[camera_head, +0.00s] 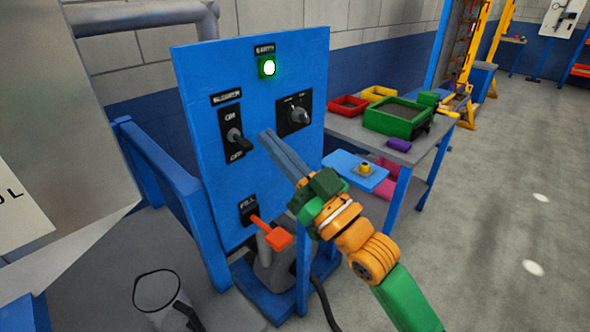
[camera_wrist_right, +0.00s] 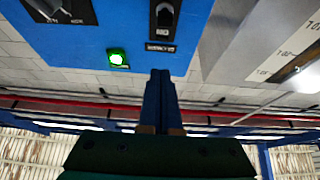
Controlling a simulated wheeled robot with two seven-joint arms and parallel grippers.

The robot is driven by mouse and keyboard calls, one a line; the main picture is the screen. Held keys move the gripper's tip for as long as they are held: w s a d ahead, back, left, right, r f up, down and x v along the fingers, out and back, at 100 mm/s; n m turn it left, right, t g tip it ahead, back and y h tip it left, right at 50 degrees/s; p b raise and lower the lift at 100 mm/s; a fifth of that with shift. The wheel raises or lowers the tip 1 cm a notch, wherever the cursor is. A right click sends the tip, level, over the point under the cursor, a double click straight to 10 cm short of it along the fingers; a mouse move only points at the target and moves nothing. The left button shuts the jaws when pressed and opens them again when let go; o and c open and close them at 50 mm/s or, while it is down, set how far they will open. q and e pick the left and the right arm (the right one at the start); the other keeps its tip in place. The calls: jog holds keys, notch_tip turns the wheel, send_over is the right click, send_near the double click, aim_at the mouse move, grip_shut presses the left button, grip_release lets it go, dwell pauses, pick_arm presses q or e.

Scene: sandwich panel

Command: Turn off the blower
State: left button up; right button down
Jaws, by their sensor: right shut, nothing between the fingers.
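The blue control panel (camera_head: 190,90) stands upright in the head view. Its toggle switch (camera_head: 237,139) sits on a black plate, with a blurred label above and ON/OFF markings. The lever sticks out and seems tilted down toward the lower marking. The switch also shows in the wrist view (camera_wrist_right: 164,16). A green light (camera_head: 268,68) at the top is lit. My right gripper (camera_head: 268,138) is shut and empty, in front of the panel, just right of the switch and seemingly apart from it. Its closed blue fingers (camera_wrist_right: 160,75) show in the wrist view. My left gripper is not in view.
A rotary knob (camera_head: 299,115) is right of the switch. An orange-red handle (camera_head: 274,236) juts out below, by a FILL label. A workbench (camera_head: 345,126) with bins stands behind at right. A clear container (camera_head: 157,290) is lower left. Open floor lies at right.

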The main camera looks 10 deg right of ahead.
pick_arm(q)
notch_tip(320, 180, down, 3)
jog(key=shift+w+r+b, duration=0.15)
jog(key=shift+b, duration=0.7)
pick_arm(e)
jog(key=v, duration=0.2)
jog(key=f+v, duration=0.1)
jog(key=v, duration=0.2)
jog(key=shift+w+f, duration=0.1)
